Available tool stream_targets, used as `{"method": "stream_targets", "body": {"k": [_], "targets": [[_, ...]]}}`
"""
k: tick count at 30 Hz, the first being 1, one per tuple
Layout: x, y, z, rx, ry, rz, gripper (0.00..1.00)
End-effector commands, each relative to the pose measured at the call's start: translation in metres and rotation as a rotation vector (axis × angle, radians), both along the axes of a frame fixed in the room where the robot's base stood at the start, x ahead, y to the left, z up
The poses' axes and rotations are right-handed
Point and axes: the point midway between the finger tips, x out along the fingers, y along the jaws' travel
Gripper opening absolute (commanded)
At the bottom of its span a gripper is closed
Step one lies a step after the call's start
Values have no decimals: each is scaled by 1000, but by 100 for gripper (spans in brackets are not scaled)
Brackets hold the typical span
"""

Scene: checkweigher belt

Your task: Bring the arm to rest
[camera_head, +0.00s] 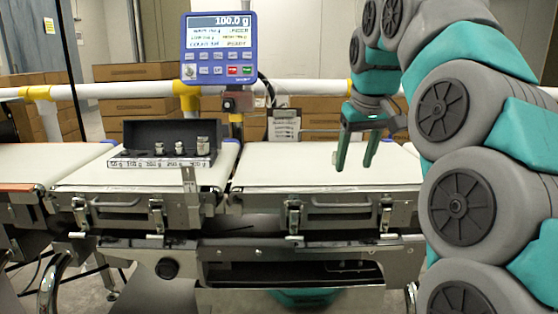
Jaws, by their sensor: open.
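My gripper (357,150) points down above the right belt section, at the end of my teal and grey arm on the right of the head view. Its two teal fingers are apart, with nothing between them. The fingertips look to be above or near the belt surface; I cannot tell the exact gap. A dark weight case (137,134) with an open lid stands on the left belt section, well left of my gripper. Several metal weights (202,145) stand in its right part, behind a labelled front strip.
A blue display (219,45) reading 100.0 g stands behind the belts. The right belt (290,170) is bare, and the left belt (90,175) carries the case. A white rail with yellow joints and cardboard boxes (135,89) are behind.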

Motion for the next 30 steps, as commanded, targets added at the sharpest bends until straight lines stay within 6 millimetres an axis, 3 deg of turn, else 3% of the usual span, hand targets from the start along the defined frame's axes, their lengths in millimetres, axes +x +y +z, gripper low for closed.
{"method": "stream_targets", "body": {"k": [8, 14, 23, 30], "targets": [[-26, 6, -24, -13, 48, 18, 61], [-65, 11, -61, -25, 116, 30, 61], [-147, 14, -136, -35, 244, 10, 61], [-224, 10, -201, -31, 346, -47, 61]]}}
